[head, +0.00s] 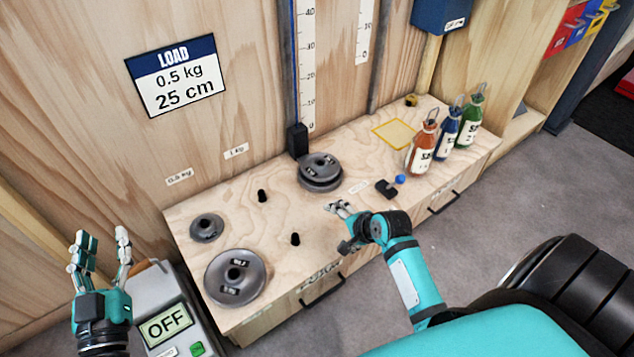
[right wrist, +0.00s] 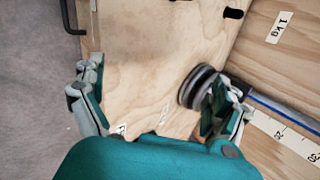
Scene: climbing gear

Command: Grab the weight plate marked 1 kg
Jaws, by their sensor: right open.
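Grey weight plates lie on the wooden bench. A large one (head: 214,284) is at the front left, a small one (head: 207,228) behind it, and a stack (head: 322,184) stands near the wall. The markings on the plates are too small to read surely. A "1 kg" label (head: 236,151) is on the back wall. My right gripper (head: 340,208) is open and empty over the bench, in front of the stack. In the right wrist view the stack (right wrist: 197,87) is beside the right-hand finger of this gripper (right wrist: 155,103). My left gripper (head: 103,236) is open and empty, left of the bench.
Black pegs (head: 262,196) stand on the bench between the plates. A dark post (head: 298,141) rises behind the stack. A scale reading OFF (head: 165,326) stands left of the bench.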

